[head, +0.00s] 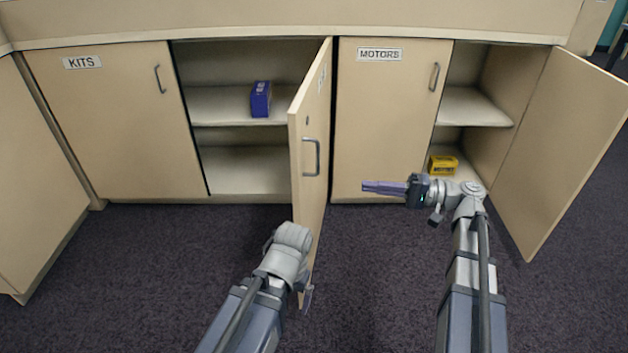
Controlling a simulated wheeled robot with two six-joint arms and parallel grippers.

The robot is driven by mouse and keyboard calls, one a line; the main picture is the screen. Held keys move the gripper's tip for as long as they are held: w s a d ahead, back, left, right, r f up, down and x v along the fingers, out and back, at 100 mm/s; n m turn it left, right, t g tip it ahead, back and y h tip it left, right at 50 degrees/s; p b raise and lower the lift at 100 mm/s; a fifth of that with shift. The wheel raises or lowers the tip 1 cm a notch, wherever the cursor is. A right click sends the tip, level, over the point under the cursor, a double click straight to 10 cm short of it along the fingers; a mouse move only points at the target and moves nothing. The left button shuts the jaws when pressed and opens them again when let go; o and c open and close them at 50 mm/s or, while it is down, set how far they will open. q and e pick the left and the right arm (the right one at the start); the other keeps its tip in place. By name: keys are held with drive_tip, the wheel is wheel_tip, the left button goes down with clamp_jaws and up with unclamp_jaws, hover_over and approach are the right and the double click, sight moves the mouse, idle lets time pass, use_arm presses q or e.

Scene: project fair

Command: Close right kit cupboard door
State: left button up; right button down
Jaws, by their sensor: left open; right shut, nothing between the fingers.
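The right door of the kit cupboard (314,120) stands open, swung out toward me from its hinge on the right. Its outer face shows, with a bar handle (311,157) and a label too slanted to read. My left gripper (307,299) is by the door's lower end, mostly hidden behind my own wrist. It is open; I cannot tell whether it touches the door. My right gripper (364,187) is shut and empty, pointing left in front of the motors cupboard, to the right of the kit door and apart from it.
The left kit door (110,125), labelled KITS, is closed. A blue box (260,100) sits on the kit cupboard's shelf. The left motors door (388,120) is closed; the right one (565,150) stands open, with a yellow box (443,165) inside. Carpet in front is clear.

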sight(302, 180)
drive_tip(key=a, duration=0.4)
drive_tip(key=w+a, duration=0.1)
drive_tip(key=a, duration=0.4)
drive_tip(key=w+a, duration=0.1)
drive_tip(key=a, duration=0.4)
drive_tip(key=shift+w, duration=0.25)
